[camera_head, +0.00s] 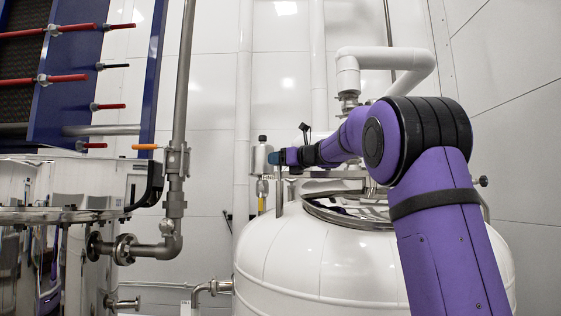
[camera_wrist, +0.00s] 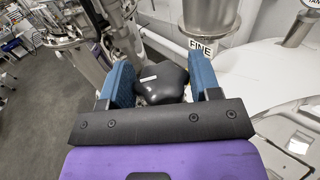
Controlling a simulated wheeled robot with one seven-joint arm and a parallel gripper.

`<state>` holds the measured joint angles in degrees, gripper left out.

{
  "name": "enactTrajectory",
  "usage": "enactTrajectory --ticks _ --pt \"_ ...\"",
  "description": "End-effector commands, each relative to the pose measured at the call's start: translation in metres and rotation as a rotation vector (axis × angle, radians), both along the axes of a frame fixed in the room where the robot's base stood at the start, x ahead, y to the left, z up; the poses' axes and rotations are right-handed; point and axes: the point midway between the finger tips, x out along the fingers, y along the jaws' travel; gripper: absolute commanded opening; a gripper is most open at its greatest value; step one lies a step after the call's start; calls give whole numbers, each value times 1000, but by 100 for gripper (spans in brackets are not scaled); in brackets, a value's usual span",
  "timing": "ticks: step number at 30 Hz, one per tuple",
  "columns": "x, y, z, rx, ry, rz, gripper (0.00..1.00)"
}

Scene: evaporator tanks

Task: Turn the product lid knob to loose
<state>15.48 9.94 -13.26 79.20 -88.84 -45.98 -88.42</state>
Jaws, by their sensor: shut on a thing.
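My gripper (camera_wrist: 162,78) is shut on a black lobed knob (camera_wrist: 165,87) in the wrist view, with one blue finger pad on each side of it. The knob carries a small pale mark on top. My purple arm covers part of the lid.
A metal canister (camera_head: 262,155) stands just left of my gripper; a label reading FINE (camera_wrist: 201,48) shows beside the knob in the wrist view. Steel piping (camera_head: 175,190) and a shiny vessel (camera_head: 40,216) are at left. White pipes (camera_head: 243,100) run up the back wall.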

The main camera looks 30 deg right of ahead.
Motion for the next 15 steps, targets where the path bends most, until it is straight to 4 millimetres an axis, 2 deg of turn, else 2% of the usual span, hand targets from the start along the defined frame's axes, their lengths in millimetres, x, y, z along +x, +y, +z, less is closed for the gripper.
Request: enactTrajectory --ticks 8,9,11,12,15 --pt "0 0 1 0 -2 0 34" --pt "0 0 1 0 -2 -1 62" --pt "0 0 1 0 -2 -1 76" --pt "0 0 1 0 -2 -1 82" --pt "0 0 1 0 -1 -1 82"
